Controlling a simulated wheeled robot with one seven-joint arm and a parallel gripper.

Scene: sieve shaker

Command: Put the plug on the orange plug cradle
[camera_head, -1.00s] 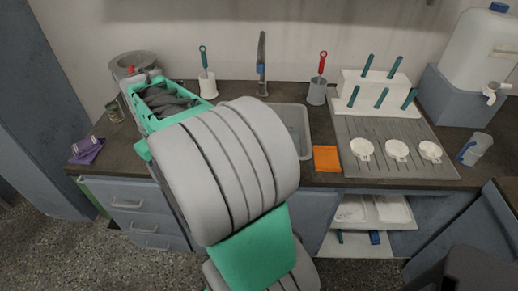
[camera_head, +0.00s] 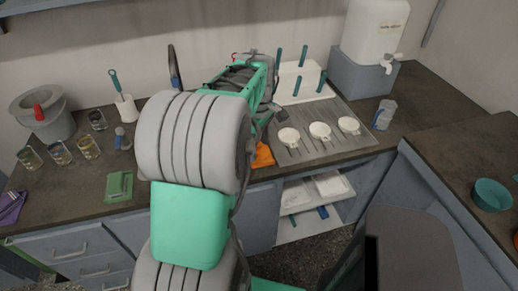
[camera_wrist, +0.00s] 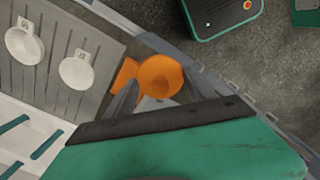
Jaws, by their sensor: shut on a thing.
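A round orange piece, which looks like the plug (camera_wrist: 160,75), sits between the fingers of my gripper (camera_wrist: 163,82) in the wrist view. My gripper is shut on it. A flat orange square, seemingly the orange plug cradle (camera_wrist: 125,73), shows partly behind the round piece and past one finger. In the head view the orange cradle (camera_head: 263,156) lies near the counter's front edge, partly covered by my arm. In that view my forearm hides the sink area and the plug. The gap between plug and cradle cannot be judged.
A grey drainboard (camera_head: 310,130) with several white dishes (camera_head: 320,131) lies to the right. A white block with teal handles (camera_head: 297,80) stands behind. A beaker (camera_head: 384,114) stands at the right. Glasses, a bucket (camera_head: 45,112) and a green sponge-like pad (camera_head: 119,186) are on the left.

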